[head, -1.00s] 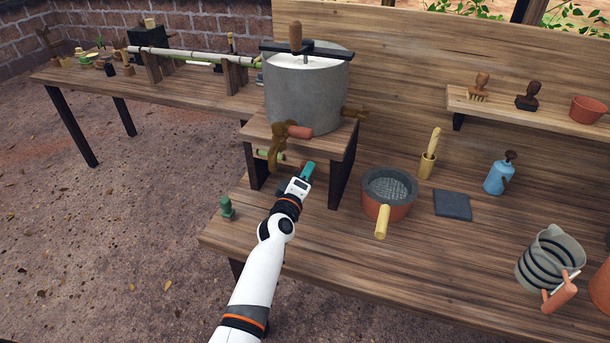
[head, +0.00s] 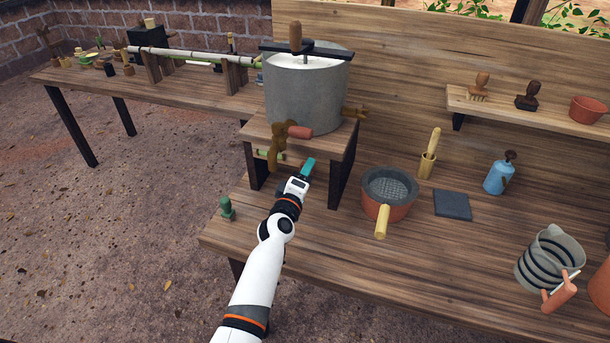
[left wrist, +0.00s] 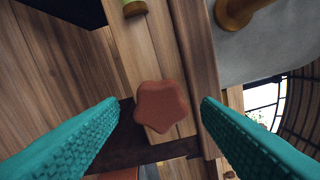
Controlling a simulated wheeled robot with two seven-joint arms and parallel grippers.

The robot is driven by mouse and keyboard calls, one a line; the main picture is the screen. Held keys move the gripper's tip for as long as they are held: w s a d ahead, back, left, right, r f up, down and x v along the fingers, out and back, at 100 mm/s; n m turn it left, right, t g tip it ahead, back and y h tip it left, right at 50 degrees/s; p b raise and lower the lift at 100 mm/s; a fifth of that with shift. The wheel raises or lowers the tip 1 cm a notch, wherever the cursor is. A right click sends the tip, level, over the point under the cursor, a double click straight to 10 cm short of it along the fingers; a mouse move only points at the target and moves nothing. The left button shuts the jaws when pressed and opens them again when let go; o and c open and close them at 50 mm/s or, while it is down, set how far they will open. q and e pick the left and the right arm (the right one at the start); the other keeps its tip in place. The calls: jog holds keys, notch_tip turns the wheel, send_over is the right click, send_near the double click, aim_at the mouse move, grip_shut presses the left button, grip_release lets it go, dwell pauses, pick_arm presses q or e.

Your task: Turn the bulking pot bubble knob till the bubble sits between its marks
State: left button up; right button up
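The bulking pot (head: 306,100) is a grey cylinder on a small raised wooden stand (head: 318,142). Its bubble knob (left wrist: 161,105) is a reddish-brown, star-shaped knob in the left wrist view. My left gripper (head: 308,168) is in front of the stand, below the pot. In the left wrist view my left gripper (left wrist: 160,108) is open, with teal fingers apart on either side of the knob and not visibly touching it. The green bubble vial (head: 270,155) is at the stand's front; only its end (left wrist: 134,8) shows at the wrist view's top edge. Bubble and marks cannot be made out.
A brown spigot (head: 277,145) with a red handle projects from the pot's front. A strainer pot (head: 388,205) stands right of the stand. A small green object (head: 227,208) sits at the bench's left edge. The bench front is clear.

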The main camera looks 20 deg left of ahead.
pick_arm(q)
jog(key=s+p, duration=0.3)
jog(key=s, duration=0.9)
jog(key=shift+a+p, duration=0.25)
jog(key=shift+p, duration=0.15)
jog(key=shift+d, duration=0.1)
